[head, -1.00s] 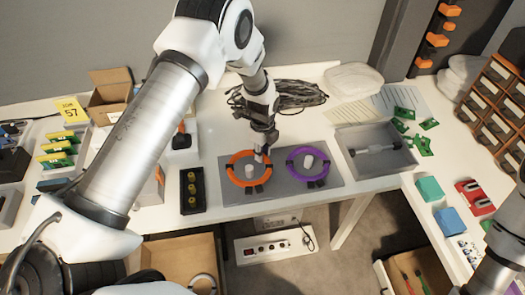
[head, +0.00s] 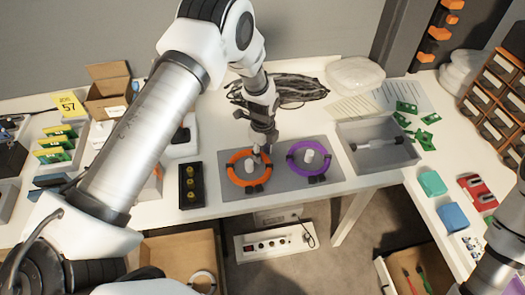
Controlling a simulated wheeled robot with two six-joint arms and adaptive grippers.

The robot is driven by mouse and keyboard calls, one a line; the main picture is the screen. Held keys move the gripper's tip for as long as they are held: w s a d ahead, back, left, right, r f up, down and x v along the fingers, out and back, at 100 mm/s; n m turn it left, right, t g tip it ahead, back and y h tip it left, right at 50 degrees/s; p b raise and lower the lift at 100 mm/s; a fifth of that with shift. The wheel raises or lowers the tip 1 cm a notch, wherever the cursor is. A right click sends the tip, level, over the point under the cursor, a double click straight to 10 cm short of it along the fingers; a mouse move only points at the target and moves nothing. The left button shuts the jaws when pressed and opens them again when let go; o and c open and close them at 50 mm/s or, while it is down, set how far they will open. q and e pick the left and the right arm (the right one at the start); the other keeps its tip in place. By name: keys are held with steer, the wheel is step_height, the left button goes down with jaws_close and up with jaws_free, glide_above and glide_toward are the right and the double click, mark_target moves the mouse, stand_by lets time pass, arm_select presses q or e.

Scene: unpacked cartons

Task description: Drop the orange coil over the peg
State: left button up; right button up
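The orange coil (head: 232,178) is a ring around the pale left peg (head: 249,165) on a grey board (head: 282,188). It looks flat, but I cannot tell whether it rests fully on the board. A purple coil (head: 291,166) lies around the right peg (head: 309,155) on the same board. My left gripper (head: 262,154) points down at the upper right part of the orange coil, beside the left peg. Its fingertips are small and partly hidden, so I cannot tell whether they are apart or touch the coil. My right gripper is out of view; only its arm shows at the right edge.
A black tray with yellow parts (head: 192,188) stands left of the board. A grey bin (head: 400,155) stands to its right. A dark cable bundle (head: 290,88) lies behind. Teal and blue blocks (head: 452,216) are at the right. The table's front edge is close below the board.

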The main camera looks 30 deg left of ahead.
arm_select(q)
steer(key=shift+r, duration=0.15)
step_height(320, 180, up, 12)
stand_by(0.5)
